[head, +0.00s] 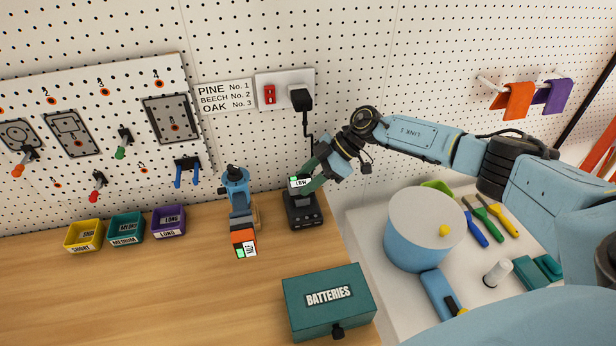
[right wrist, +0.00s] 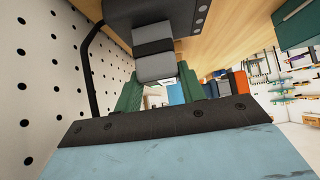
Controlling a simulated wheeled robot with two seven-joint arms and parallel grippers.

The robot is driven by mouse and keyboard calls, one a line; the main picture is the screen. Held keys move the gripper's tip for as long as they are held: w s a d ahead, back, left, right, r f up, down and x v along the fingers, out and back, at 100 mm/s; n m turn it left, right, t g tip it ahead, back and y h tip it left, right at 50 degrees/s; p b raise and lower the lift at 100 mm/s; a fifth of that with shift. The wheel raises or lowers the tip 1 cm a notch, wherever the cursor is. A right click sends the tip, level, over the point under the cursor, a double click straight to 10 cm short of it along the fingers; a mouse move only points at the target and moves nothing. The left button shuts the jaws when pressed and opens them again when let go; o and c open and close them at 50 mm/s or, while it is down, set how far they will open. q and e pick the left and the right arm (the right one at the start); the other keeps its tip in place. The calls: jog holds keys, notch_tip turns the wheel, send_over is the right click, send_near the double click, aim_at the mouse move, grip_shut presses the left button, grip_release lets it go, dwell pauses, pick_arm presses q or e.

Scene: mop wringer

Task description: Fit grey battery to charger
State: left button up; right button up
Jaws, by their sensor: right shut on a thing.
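The grey battery (right wrist: 155,68) is between the green fingers of my right gripper (right wrist: 160,92), which is shut on it. In the head view my right gripper (head: 314,176) is at the black charger (head: 303,213), with a "LOW" label (head: 300,183) showing at the fingers. The battery is over the charger's top; in the right wrist view it meets or nearly meets the charger's dark body (right wrist: 135,12). I cannot tell whether it is fully seated. A blue drill (head: 236,190) with an orange battery (head: 243,237) is left of the charger. My left gripper is not in view.
A black plug (head: 301,100) and cable rise behind the charger to a wall socket. A green "BATTERIES" box (head: 328,302) stands in front. Yellow, teal and purple bins (head: 169,221) are at left. A blue-grey drum (head: 424,229) and tools are on the right-hand surface.

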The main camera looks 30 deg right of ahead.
jog(key=shift+f, duration=0.15)
dwell(0.7)
jog(key=o, duration=1)
jog(key=shift+o, duration=0.2)
jog(key=shift+d, duration=0.1)
